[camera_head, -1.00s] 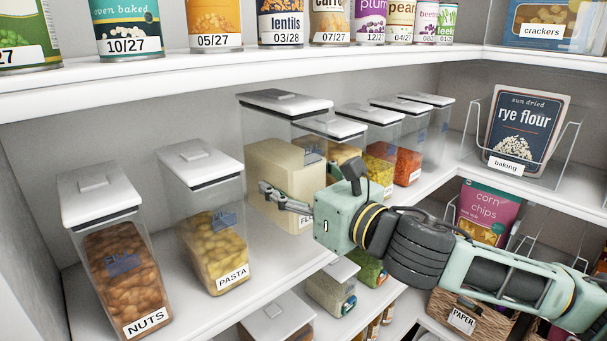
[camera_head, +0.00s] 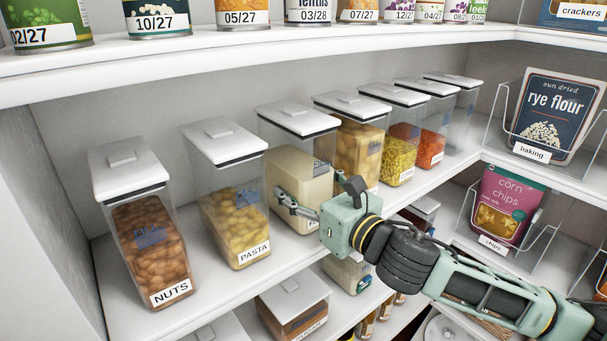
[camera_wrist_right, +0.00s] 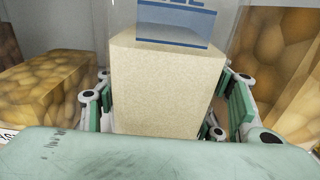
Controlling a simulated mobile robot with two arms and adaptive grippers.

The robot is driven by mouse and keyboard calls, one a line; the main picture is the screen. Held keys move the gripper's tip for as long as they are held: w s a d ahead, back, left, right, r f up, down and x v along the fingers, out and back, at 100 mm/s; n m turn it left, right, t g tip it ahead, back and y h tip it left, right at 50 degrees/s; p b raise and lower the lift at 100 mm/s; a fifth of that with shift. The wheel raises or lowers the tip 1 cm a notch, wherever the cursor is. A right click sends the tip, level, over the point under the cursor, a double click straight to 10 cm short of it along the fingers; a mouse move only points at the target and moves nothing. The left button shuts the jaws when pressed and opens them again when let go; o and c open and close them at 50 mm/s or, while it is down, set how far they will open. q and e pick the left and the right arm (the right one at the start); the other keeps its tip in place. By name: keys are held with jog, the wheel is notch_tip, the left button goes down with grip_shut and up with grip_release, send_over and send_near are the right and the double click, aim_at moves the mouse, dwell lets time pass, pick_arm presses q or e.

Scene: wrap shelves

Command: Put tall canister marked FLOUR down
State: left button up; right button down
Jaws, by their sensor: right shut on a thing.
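The tall FLOUR canister (camera_head: 291,169) is clear with a white lid and pale flour inside. It stands upright in the row on the middle shelf, between the PASTA canister (camera_head: 236,220) and a tall canister of tan food (camera_head: 358,150). Its base looks level with the shelf, but my gripper hides part of the base and label. My right gripper (camera_head: 308,208) is shut on its lower part from the front. In the right wrist view the flour canister (camera_wrist_right: 165,85) fills the space between the fingers. My left gripper is not in view.
The NUTS canister (camera_head: 150,245) stands at the left. Canisters of yellow (camera_head: 396,150) and orange food (camera_head: 431,145) continue the row to the right. Neighbours stand close on both sides of the gripper. A can shelf (camera_head: 300,40) runs above.

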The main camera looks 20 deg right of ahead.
jog(key=shift+r, duration=0.2)
jog(key=shift+f, duration=0.15)
jog(key=shift+c, duration=2.4)
grip_release()
jog(key=shift+f, duration=0.2)
jog(key=shift+r, duration=0.15)
